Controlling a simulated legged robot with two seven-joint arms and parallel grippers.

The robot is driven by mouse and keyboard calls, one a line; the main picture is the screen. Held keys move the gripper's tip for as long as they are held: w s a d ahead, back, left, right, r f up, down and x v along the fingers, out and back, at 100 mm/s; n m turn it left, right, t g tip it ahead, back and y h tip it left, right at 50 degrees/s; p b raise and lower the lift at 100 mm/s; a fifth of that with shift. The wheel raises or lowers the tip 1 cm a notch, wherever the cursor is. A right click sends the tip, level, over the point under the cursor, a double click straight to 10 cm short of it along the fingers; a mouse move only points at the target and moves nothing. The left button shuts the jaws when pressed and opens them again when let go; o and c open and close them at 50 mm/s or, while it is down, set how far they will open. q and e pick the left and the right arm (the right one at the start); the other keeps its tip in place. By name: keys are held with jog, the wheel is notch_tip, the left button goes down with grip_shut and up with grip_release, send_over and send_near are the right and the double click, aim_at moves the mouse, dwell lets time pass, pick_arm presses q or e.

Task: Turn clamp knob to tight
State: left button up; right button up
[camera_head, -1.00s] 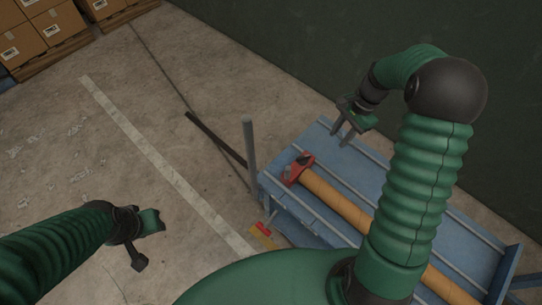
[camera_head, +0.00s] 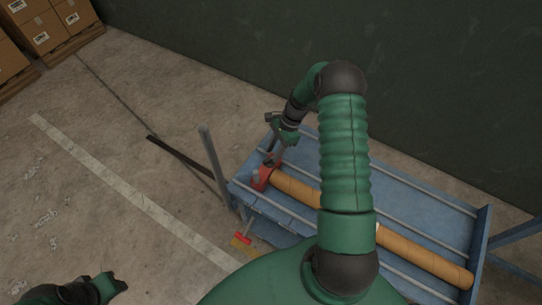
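The red clamp (camera_head: 262,179) grips the left end of a long orange-tan pipe (camera_head: 297,188) on a blue rack. A small grey part shows on the clamp's left side; I cannot tell if it is the knob. My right gripper (camera_head: 272,157) points down right at the clamp's upper end, with its fingers a little apart. The fingers hide part of the clamp, and whether they touch the knob is too small to tell. My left gripper (camera_head: 117,285) is low at the left, far from the clamp, its fingers unclear.
The blue rack (camera_head: 400,185) has raised rails and a grey upright post (camera_head: 213,165) at its left corner. A yellow-and-red brush-like item (camera_head: 243,240) is at its front left. A dark green wall stands behind. Boxes (camera_head: 45,30) are at far left; the floor between is open.

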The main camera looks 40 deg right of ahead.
aim_at(270, 161)
jog(key=shift+x, duration=1.45)
jog(key=shift+r, duration=0.1)
jog(key=shift+c, duration=0.4)
grip_shut()
